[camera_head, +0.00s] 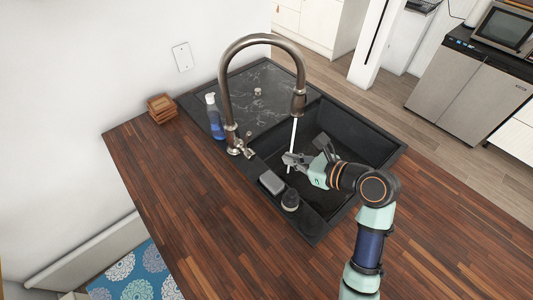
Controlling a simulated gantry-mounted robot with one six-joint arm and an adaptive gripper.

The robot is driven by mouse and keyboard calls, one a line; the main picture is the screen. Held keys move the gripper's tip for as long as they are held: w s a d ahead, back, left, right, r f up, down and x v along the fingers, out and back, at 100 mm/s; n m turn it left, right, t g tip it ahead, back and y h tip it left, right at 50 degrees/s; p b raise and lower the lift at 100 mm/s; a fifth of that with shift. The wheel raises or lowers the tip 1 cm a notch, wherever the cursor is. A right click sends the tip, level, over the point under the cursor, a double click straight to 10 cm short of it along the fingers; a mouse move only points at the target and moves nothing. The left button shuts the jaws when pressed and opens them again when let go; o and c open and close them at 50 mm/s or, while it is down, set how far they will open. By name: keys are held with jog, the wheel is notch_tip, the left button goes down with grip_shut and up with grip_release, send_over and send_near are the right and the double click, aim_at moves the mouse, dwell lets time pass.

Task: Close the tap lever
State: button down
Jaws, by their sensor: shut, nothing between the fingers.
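The tap (228,102) is a tall brushed-metal gooseneck that stands at the left edge of the dark sink. Its spout head (299,103) hangs over the basin, and a thin white stream of water (293,140) falls from it. The tap lever (246,141) is small and sits low beside the tap base. My gripper (288,159) is over the basin to the right of the lever and apart from it, near the falling water. Its fingers point left and are shut on nothing. Whether the water touches the fingers is too small to tell.
The black sink (357,132) is set into a wooden counter (190,200). A blue soap bottle (214,117) stands close behind the tap. A grey sponge (271,182) and a round dark item (290,200) lie on the near rim. Wooden coasters (161,107) are stacked at the far left.

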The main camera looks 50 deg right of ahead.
send_near(246, 140)
jog(key=f, duration=0.1)
jog(key=w+f, duration=0.1)
jog(key=f, duration=0.1)
jog(key=d+f, duration=0.1)
jog(key=shift+w+f+b, duration=0.25)
jog(key=shift+f+b, duration=0.05)
jog(key=shift+f, duration=0.05)
jog(key=w, duration=0.2)
jog(key=w+r, duration=0.1)
jog(key=shift+w+a+r, duration=0.15)
jog(key=shift+w+r, duration=0.05)
jog(key=shift+w, duration=0.2)
